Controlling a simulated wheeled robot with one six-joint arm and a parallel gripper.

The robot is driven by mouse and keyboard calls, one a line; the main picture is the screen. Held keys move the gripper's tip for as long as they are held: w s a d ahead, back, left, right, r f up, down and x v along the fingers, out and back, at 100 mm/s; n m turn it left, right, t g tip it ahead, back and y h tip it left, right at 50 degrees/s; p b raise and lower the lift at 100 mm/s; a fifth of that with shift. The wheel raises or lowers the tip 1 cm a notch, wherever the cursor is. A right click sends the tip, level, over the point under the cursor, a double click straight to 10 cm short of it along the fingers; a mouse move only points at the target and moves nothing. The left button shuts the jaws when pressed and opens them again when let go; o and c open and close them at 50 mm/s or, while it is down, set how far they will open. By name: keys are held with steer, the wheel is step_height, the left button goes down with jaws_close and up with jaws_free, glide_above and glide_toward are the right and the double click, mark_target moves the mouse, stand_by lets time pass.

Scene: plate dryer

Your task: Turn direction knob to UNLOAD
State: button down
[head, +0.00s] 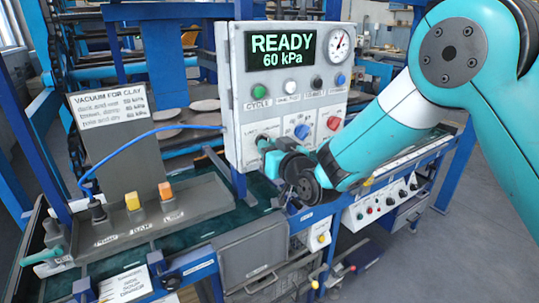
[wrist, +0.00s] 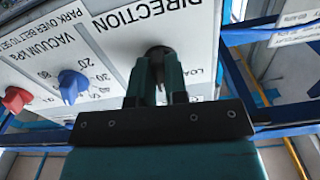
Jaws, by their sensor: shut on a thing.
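The direction knob (wrist: 157,52) is black and sits under the DIRECTION label on the grey control panel (head: 238,95). In the wrist view my gripper (wrist: 160,66) has its two fingers closed on either side of the knob. In the head view my gripper (head: 266,146) reaches the lower left of the panel and hides most of the knob. A label starting with LOA shows right of the fingers in the wrist view; the other label is hidden. I cannot tell which way the knob points.
A blue vacuum knob (head: 302,131) and a red knob (head: 333,123) sit right of my gripper in the head view. Above them are several coloured buttons and a screen (head: 281,50) reading READY 60 kPa. A grey switch tray (head: 150,222) with a blue hose stands at left.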

steer(key=shift+s+a+m+b, duration=0.1)
steer(key=shift+m+b, duration=0.85)
steer(key=shift+m, duration=1)
steer(key=shift+a+m+b, duration=0.1)
steer(key=shift+m+b, duration=0.8)
steer(key=shift+m, duration=1.05)
steer(key=shift+r, duration=0.1)
steer(key=c, duration=1.1)
jaws_free()
steer(key=shift+c, duration=0.2)
steer(key=b+v, duration=0.7)
steer(key=v, duration=1)
steer(key=shift+s+d, duration=0.2)
steer(key=shift+d, duration=0.05)
